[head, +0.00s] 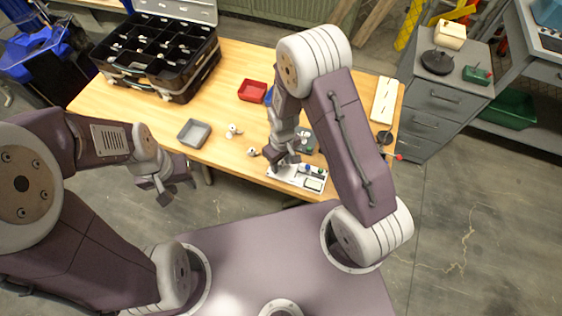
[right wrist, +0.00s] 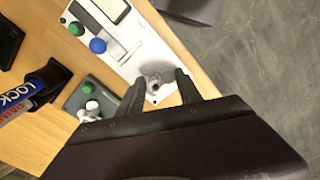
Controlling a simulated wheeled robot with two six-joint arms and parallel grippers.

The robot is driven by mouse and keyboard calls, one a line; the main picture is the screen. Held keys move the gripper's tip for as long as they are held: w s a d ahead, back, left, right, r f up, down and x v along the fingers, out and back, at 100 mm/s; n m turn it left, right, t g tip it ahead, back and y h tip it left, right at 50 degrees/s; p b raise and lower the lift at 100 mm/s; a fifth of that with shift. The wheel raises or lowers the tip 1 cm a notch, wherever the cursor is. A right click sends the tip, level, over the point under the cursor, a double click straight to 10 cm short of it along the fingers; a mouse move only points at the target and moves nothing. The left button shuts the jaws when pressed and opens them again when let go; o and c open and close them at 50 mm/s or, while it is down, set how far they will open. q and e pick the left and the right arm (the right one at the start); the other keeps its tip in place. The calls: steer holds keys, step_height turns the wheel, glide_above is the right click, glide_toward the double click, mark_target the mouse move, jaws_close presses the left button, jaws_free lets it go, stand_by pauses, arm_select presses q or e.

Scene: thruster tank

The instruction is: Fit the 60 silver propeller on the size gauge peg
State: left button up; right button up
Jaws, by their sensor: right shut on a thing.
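The white size gauge plate (head: 314,183) lies at the table's near edge, with green and blue knobs on it. It also shows in the right wrist view (right wrist: 152,55). My right gripper (head: 285,160) is low over the plate's left part. In the right wrist view, my right gripper (right wrist: 160,88) is shut on a small silver propeller (right wrist: 153,82) at the plate's end. Its size marking cannot be read. I cannot tell whether a peg is under or inside it. My left gripper (head: 177,191) is open and empty, off the table's front edge.
Small pale propellers (head: 233,131) lie on the table, another (head: 252,152) nearer the plate. A grey tray (head: 194,133), a red bin (head: 252,91) and a black compartment case (head: 157,60) stand left. A dark block with green and white knobs (right wrist: 85,97) is beside the plate.

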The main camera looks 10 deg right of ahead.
steer(key=shift+f, duration=0.25)
steer(key=shift+f+b, duration=0.3)
stand_by(0.4)
steer(key=o, duration=1.4)
step_height(320, 180, up, 13)
steer(key=p, duration=0.4)
steer(key=shift+d+r, duration=0.1)
